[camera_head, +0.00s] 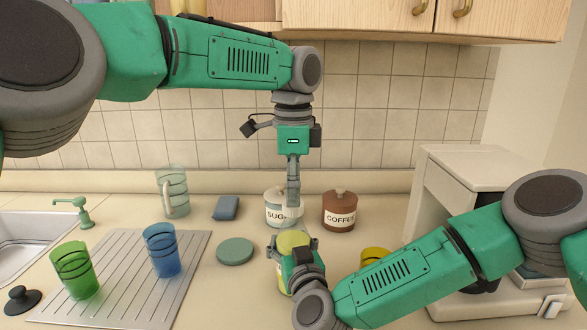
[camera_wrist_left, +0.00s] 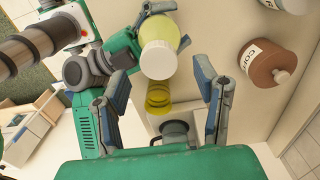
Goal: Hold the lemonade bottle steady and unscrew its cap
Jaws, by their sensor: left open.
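In the left wrist view the bottle's white cap (camera_wrist_left: 158,60) faces the camera. My left gripper (camera_head: 293,203) points straight down above the bottle. In the left wrist view the left gripper (camera_wrist_left: 161,85) is open, its fingers spread wide with the cap beyond the gap; neither finger touches it.
A sugar jar (camera_head: 275,210) and a coffee jar (camera_head: 340,211) stand behind the bottle. A yellow cup (camera_head: 375,254) is close to my right forearm.

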